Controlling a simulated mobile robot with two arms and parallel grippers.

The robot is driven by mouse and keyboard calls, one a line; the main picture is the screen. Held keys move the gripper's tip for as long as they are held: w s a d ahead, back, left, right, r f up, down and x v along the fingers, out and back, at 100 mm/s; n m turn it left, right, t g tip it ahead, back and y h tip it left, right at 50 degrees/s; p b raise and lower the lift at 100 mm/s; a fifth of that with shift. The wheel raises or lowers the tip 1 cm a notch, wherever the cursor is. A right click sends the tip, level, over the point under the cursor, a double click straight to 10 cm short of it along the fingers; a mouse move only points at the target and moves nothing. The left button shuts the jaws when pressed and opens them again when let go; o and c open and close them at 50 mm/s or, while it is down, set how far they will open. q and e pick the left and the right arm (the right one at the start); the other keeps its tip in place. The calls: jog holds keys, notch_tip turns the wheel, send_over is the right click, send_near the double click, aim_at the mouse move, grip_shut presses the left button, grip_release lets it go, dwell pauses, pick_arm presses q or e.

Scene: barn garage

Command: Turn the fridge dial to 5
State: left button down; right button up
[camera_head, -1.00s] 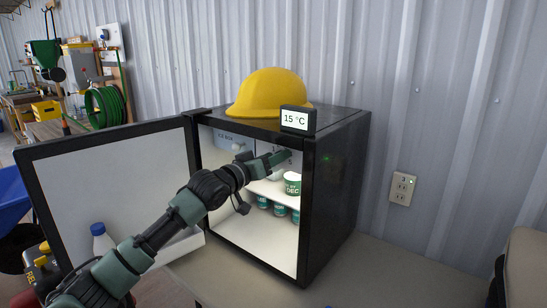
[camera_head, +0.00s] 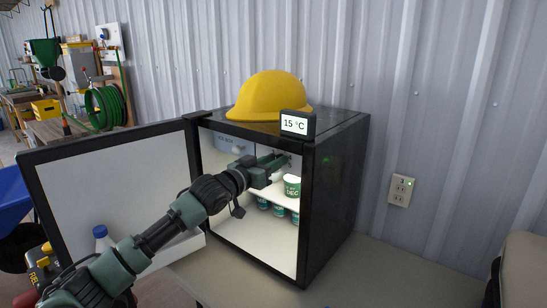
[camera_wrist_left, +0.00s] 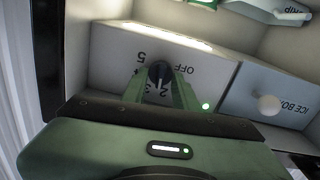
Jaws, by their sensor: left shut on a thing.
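The small black fridge (camera_head: 340,190) stands on a table with its door (camera_head: 110,185) open to the left. My left gripper (camera_head: 284,164) reaches into its upper part. In the left wrist view, which is upside down, a dark dial (camera_wrist_left: 158,72) sits on a pale control panel (camera_wrist_left: 112,48) printed with OFF and numbers including 5, 2 and 3. The gripper's green fingers stand on both sides of the dial and are shut on it. The fingers partly hide the scale, and I cannot tell which number the dial points at. My right gripper is not in view.
A display (camera_head: 294,123) on the fridge top reads 15 °C, beside a yellow hard hat (camera_head: 268,97). An ice box (camera_wrist_left: 270,100) is next to the panel. Several green-and-white tubs (camera_head: 292,187) are below the gripper. A bottle (camera_head: 101,238) stands in the door.

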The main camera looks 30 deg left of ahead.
pick_arm(q)
jog(key=m+p, duration=0.2)
jog(key=m, duration=0.6)
jog(key=m+p, duration=0.2)
jog(key=m, duration=0.5)
jog(key=f+m+p, duration=0.1)
jog(key=m+p, duration=0.2)
jog(key=m, duration=0.5)
jog(key=shift+d+m, duration=0.3)
dwell(0.3)
jog(key=c, duration=1.1)
grip_release()
jog(key=shift+s, duration=0.15)
